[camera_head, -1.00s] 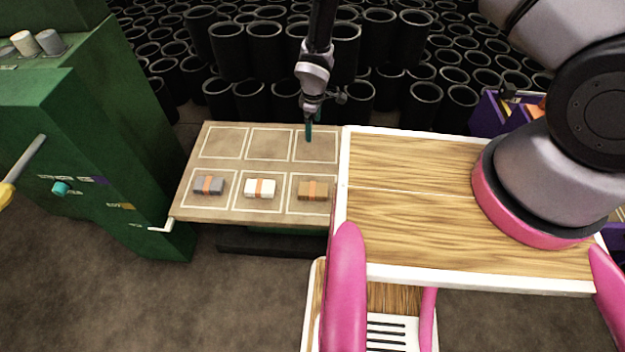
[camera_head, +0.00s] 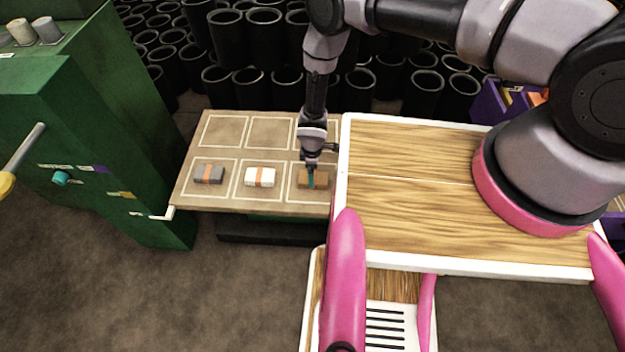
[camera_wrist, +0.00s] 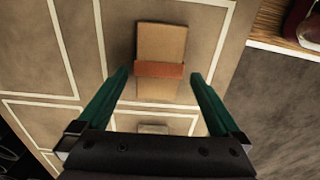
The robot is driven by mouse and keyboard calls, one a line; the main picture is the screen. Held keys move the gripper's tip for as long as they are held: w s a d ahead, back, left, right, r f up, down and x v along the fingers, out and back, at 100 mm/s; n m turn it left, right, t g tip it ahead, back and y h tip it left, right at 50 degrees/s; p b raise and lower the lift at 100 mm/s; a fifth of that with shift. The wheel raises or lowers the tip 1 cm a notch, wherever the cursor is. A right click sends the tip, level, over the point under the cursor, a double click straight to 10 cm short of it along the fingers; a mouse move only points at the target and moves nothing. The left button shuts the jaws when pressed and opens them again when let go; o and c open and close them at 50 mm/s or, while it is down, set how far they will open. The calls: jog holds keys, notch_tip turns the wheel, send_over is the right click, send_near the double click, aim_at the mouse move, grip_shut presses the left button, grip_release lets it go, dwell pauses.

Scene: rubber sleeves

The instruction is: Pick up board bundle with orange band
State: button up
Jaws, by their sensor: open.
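The brown board bundle (camera_head: 321,180) with an orange band lies in the front right square of the tan table. In the wrist view the bundle (camera_wrist: 161,42) lies ahead of and between the fingertips, its band running crosswise. My gripper (camera_head: 311,181) points down over it, open and empty, with one teal finger (camera_wrist: 208,98) on each side in the wrist view. In the head view the gripper hides part of the bundle. I cannot tell the remaining height above it.
A white bundle (camera_head: 260,177) and a grey bundle (camera_head: 209,174), both orange-banded, lie in squares to the left. The marked table (camera_head: 182,201) has empty back squares. A green machine (camera_head: 95,140) stands left. Black cylinders (camera_head: 245,85) fill the back. A white-edged wooden top (camera_head: 410,215) adjoins on the right.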

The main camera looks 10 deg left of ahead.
jog(key=shift+w+f, duration=0.1)
jog(key=shift+f, duration=1.4)
jog(key=shift+d, duration=0.1)
jog(key=c, duration=1.3)
